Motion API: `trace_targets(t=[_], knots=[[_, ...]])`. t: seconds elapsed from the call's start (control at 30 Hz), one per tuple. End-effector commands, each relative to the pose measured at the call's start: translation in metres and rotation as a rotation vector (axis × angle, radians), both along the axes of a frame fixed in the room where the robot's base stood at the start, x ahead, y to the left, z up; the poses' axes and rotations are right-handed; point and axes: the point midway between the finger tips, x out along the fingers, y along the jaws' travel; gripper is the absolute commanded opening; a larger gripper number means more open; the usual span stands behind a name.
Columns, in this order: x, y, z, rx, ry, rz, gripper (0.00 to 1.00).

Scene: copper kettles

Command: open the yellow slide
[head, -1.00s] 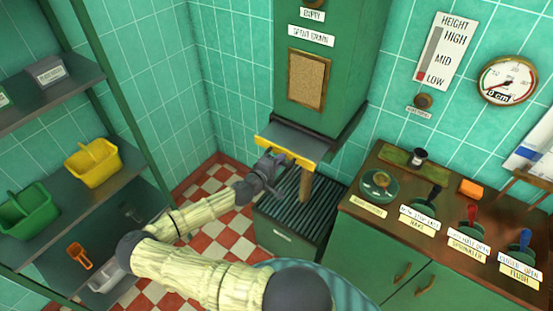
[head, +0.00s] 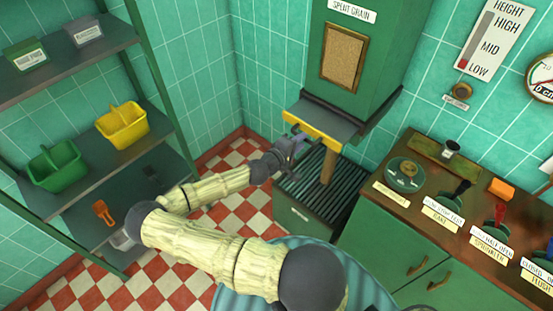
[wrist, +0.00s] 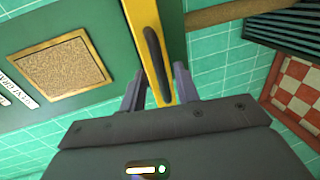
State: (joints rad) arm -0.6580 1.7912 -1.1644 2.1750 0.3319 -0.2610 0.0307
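The yellow slide (head: 304,128) is the yellow front bar of a grey plate at the bottom of the green spent grain box (head: 362,62). In the wrist view, the yellow slide (wrist: 145,22) has a dark handle (wrist: 154,60) on its face. My gripper (head: 290,143) is just in front of the slide's underside. In the wrist view, my gripper (wrist: 157,75) has its two fingers apart, one on each side of the yellow bar and handle. I see gaps beside the bar; whether a finger touches it is unclear.
A green bin with a dark slatted top (head: 330,183) stands below the box, with a wooden post above it. A counter with levers (head: 470,205) is at right. Shelves with a yellow caddy (head: 122,126) and a green caddy (head: 57,165) are at left.

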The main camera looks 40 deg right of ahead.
Motion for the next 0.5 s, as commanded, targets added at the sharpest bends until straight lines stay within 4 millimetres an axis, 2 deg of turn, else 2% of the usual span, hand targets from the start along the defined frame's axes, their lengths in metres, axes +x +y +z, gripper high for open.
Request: trace_targets(t=[0.1, 0.5], knots=[[-0.004, 0.023, 0.001, 0.001, 0.0, 0.003, 0.32], [-0.02, 0.089, 0.017, 0.0, -0.001, 0.005, 0.32]])
